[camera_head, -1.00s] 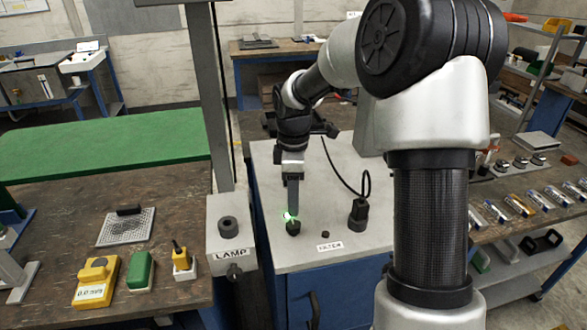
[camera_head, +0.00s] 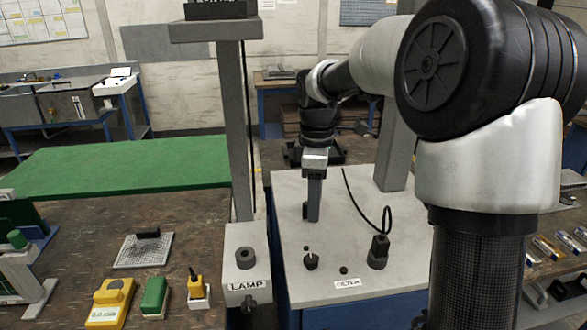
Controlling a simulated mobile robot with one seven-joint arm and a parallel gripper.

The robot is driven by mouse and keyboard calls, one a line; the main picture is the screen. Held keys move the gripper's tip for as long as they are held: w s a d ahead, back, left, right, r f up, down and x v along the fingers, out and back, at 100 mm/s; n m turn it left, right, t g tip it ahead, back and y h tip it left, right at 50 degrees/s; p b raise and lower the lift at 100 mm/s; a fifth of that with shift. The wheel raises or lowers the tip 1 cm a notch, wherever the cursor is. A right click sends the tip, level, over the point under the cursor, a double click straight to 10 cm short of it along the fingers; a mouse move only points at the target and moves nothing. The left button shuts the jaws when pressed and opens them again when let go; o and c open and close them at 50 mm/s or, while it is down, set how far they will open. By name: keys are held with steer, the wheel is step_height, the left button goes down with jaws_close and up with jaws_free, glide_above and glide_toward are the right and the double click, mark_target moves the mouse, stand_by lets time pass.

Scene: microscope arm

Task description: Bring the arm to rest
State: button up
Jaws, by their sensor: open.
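My gripper (camera_head: 314,208) is in the head view, pointing down over the grey-white cabinet top (camera_head: 345,290). It is open, and I see nothing held in it. Its fingers show edge-on, so the gap between them is hidden. The fingertips are above and behind a small black knob (camera_head: 311,262) with a thin upright stem, apart from it. My arm (camera_head: 372,68) reaches from the right, bent at the elbow, with the wrist hanging down.
A grey post (camera_head: 238,130) and LAMP box (camera_head: 246,262) stand just left of the cabinet. A black cylinder with a cable (camera_head: 378,252) stands right of the knob. Yellow and green blocks (camera_head: 154,296) sit on the left bench. Several small items lie on the right bench.

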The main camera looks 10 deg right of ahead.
steer(key=s+r+m+t, duration=0.2)
steer(key=s+m, duration=0.5)
steer(key=s, duration=0.5)
steer(key=s+r+m+t, duration=0.3)
steer(key=s+m, duration=0.4)
steer(key=s, duration=0.5)
steer(key=shift+r+m, duration=0.3)
steer(key=shift+r, duration=0.4)
steer(key=shift+d, duration=0.1)
